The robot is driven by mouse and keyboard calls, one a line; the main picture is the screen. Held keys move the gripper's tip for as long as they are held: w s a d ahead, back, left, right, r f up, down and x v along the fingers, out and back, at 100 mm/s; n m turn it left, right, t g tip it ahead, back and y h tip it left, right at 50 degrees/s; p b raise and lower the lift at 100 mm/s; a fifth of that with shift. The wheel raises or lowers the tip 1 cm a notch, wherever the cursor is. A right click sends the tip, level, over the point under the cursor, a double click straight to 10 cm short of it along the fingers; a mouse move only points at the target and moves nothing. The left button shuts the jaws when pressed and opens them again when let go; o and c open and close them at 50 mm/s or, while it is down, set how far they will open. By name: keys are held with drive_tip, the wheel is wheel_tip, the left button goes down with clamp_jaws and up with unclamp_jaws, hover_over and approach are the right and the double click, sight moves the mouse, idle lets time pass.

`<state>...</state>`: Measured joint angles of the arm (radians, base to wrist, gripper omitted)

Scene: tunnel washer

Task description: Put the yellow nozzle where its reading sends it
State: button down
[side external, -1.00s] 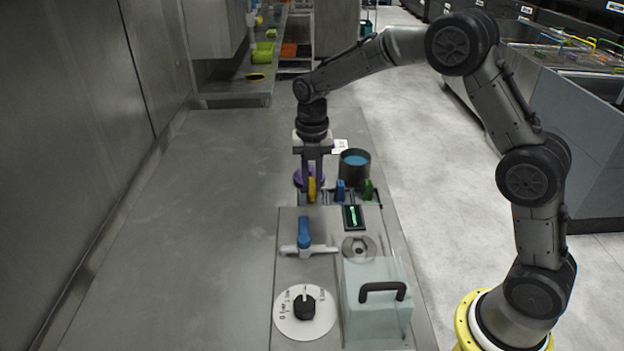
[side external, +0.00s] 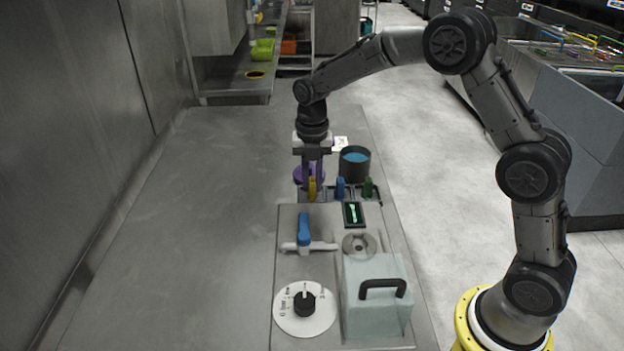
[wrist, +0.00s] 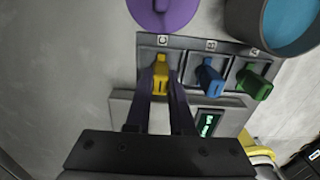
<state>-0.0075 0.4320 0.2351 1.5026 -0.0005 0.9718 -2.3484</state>
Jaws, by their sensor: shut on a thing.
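The yellow nozzle (wrist: 160,76) is at the slot marked C of a grey rack (wrist: 185,42), left of the others; whether it is seated or slightly raised I cannot tell. My gripper (wrist: 161,84) is shut on it from above, one finger on each side. In the side view my gripper (side external: 312,184) points down with the yellow nozzle (side external: 312,190) between its fingers. A blue nozzle (wrist: 211,77) stands at B and a green nozzle (wrist: 254,85) at A. A small display (wrist: 209,122) glows green; I cannot read its characters.
A purple round thing (wrist: 165,12) and a dark pot with blue contents (side external: 354,167) stand behind the rack. In front, a panel holds a blue-handled valve (side external: 304,230), a metal ring (side external: 359,245), a dial (side external: 304,310) and a clear handled cover (side external: 375,312). The table's left is clear.

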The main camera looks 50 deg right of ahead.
drive_tip(key=c, duration=0.7)
unclamp_jaws()
drive_tip(key=shift+o, duration=0.3)
drive_tip(key=o, duration=0.3)
drive_tip(key=shift+o, duration=0.2)
drive_tip(key=shift+r, duration=3.75)
